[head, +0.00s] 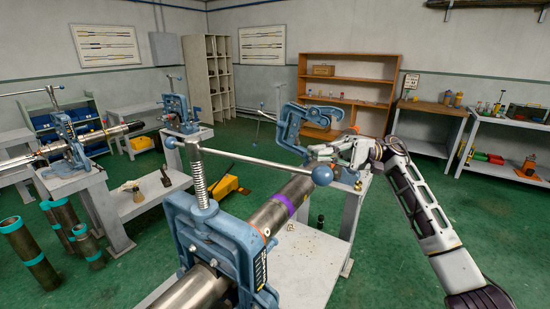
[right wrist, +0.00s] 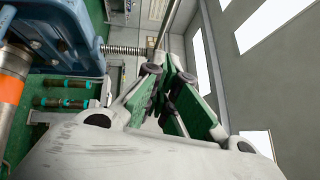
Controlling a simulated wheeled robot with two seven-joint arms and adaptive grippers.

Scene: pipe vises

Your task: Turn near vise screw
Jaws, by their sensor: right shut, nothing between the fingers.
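The near vise (head: 225,235) is blue and clamps a steel pipe (head: 280,205) with a purple band. Its upright threaded screw (head: 199,182) carries a long grey handle bar (head: 255,160) that points right and ends in a blue ball (head: 322,175). My right gripper (head: 314,150) is shut and empty, just above and beyond the ball end in the head view. In the right wrist view its green-padded fingers (right wrist: 172,75) are close together, with the screw (right wrist: 125,50) and bar (right wrist: 171,22) behind them. Contact with the bar cannot be told. My left gripper is out of view.
A second blue vise (head: 300,125) stands open beyond, at the other end of the grey bench (head: 325,245). Other vises (head: 65,140) stand at the left. Dark pipes (head: 28,255) with teal bands stand on the green floor. The floor at right is clear.

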